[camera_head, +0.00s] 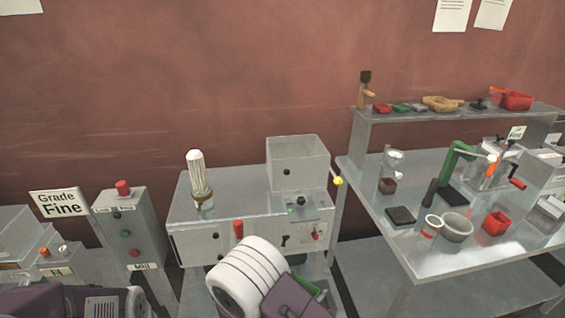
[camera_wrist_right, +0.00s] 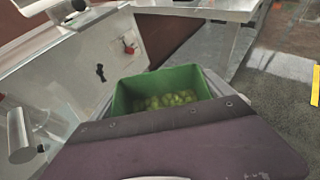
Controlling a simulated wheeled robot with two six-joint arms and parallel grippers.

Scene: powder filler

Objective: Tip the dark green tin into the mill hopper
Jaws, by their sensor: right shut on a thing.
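My right gripper (camera_head: 296,298) is at the bottom middle of the head view, low in front of the mill machine (camera_head: 205,240). It is shut on the green tin, of which only a sliver (camera_head: 314,284) shows there. In the right wrist view the tin (camera_wrist_right: 125,98) is a square, open-topped green box, roughly upright, with yellow-green lumps inside. A grey metal box (camera_head: 297,162), which looks like the hopper, stands on the machine's right side, above and beyond the tin. Its inside is hidden. My left gripper is out of view; only part of my left arm shows at bottom left.
A white ribbed bulb-like part (camera_head: 197,175) stands on the machine's top left. A yellow knob (camera_head: 338,181) sticks out beside the box. A control post (camera_head: 133,235) stands left.

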